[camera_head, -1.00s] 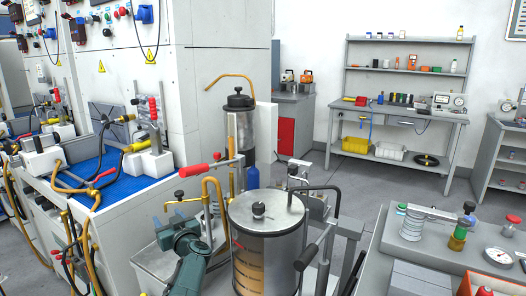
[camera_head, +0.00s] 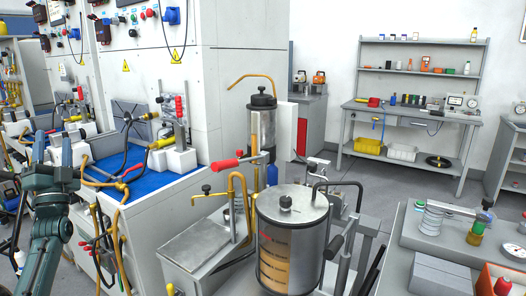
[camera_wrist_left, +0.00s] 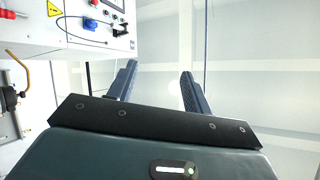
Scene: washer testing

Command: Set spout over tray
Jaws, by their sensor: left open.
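A second bent brass pipe (camera_head: 240,182) rises beside the large lidded tank (camera_head: 292,215), above a flat grey metal tray-like surface (camera_head: 190,246). I cannot tell which pipe is the task's spout. My left gripper (camera_head: 54,142) points upward at the far left of the head view, well away from both pipes. In the left wrist view, its fingers (camera_wrist_left: 156,82) are apart with nothing between them. My right gripper is not in view.
A washer bench with a blue mat (camera_head: 140,180), hoses and fittings lies between my left arm and the tank. A grey table (camera_head: 435,240) with small parts and a gauge stands at the right. Shelves stand along the back wall.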

